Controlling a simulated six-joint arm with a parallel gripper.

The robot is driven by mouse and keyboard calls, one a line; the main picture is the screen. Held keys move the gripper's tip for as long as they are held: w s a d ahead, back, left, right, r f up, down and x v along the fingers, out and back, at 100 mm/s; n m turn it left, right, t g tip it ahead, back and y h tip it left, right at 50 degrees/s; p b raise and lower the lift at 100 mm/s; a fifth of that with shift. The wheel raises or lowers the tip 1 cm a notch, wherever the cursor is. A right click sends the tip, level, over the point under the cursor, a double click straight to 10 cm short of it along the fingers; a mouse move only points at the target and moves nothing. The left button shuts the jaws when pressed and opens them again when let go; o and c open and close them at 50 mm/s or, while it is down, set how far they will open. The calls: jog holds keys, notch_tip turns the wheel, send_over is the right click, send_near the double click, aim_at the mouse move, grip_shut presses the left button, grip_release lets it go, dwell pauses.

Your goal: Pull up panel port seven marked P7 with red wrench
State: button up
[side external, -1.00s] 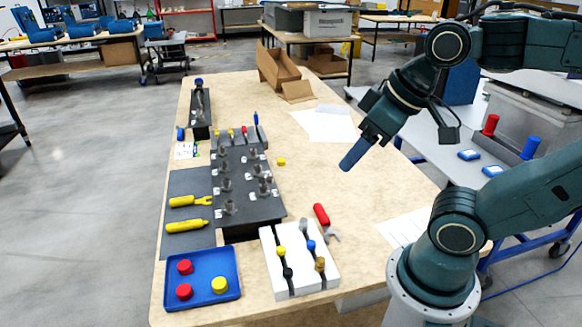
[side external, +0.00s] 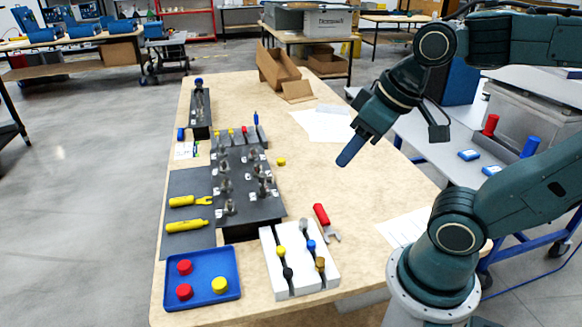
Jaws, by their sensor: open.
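The black panel (side external: 250,207) stands left of the middle of the table and carries several grey ports with small white labels. The labels are too small to read, so I cannot tell which port is P7. My gripper (side external: 350,152) is open and empty, with blue fingers. It hangs in the air above the right part of the table, beyond the wrench and touching nothing.
A white block (side external: 272,248) with coloured knobs stands at the near edge. A blue tray (side external: 232,262) holds red and yellow caps. Yellow tools (side external: 187,226) lie on a grey mat. A small yellow cap (side external: 281,161) lies right of the panel. The table between panel and gripper is mostly clear.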

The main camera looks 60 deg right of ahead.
jog(key=w+d+f+m+g, duration=0.25)
jog(key=w+d+f, duration=0.2)
jog(key=w, duration=0.25)
jog(key=m+g, duration=0.3)
jog(key=m, duration=0.3)
send_over(323, 215)
notch_tip(323, 215, down, 21)
jog(key=shift+a+r, duration=0.1)
jog(key=shift+a, duration=0.05)
jog(key=shift+f, duration=0.5)
jog(key=shift+f, duration=0.1)
jog(key=shift+f, duration=3.1)
